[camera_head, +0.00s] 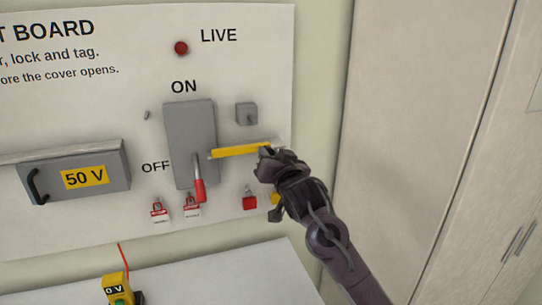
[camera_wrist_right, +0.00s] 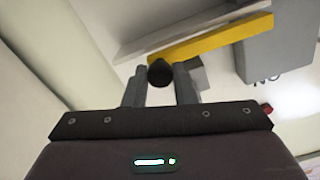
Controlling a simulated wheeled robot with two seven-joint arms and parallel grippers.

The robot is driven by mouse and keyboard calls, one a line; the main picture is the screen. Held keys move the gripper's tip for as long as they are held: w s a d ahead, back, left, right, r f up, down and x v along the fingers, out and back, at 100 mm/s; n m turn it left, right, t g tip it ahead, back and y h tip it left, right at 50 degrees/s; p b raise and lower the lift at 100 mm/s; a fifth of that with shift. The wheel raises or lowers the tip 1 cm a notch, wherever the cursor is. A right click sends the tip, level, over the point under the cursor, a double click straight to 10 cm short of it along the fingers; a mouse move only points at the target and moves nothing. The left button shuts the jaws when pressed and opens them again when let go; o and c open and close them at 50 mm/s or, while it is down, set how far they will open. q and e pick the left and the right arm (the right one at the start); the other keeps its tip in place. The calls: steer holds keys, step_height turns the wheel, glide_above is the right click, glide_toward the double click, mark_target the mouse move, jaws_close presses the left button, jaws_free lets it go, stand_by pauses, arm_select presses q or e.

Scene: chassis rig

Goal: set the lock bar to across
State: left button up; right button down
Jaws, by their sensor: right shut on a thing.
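The yellow lock bar (camera_head: 238,151) lies nearly level, reaching from the front of the grey switch box (camera_head: 180,125) to the right. It also shows in the right wrist view (camera_wrist_right: 220,38). My right gripper (camera_head: 266,153) is at the bar's right end. In the wrist view its two fingers (camera_wrist_right: 160,84) are shut on the round black knob (camera_wrist_right: 160,72) at that end. The red switch handle (camera_head: 200,190) points down, beside the OFF label, below the bar. My left gripper is not in view.
Red padlocks with tags (camera_head: 159,208) and a plain red padlock (camera_head: 249,201) hang below the switch. A grey block (camera_head: 246,113) sits above the bar. A 50 V cover (camera_head: 80,175) with a black handle is at left. A yellow tester (camera_head: 116,288) stands on the white worktop (camera_head: 235,278).

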mark_target(241, 152)
steer(key=a, duration=0.2)
steer(key=s+a, duration=0.1)
steer(key=a, duration=0.1)
steer(key=s+a+b, duration=0.1)
steer(key=a, duration=0.1)
steer(key=shift+a, duration=0.1)
steer(key=c, duration=1.5)
jaws_free()
steer(key=o, duration=0.3)
steer(key=shift+s+a, duration=0.1)
steer(key=shift+d, duration=0.2)
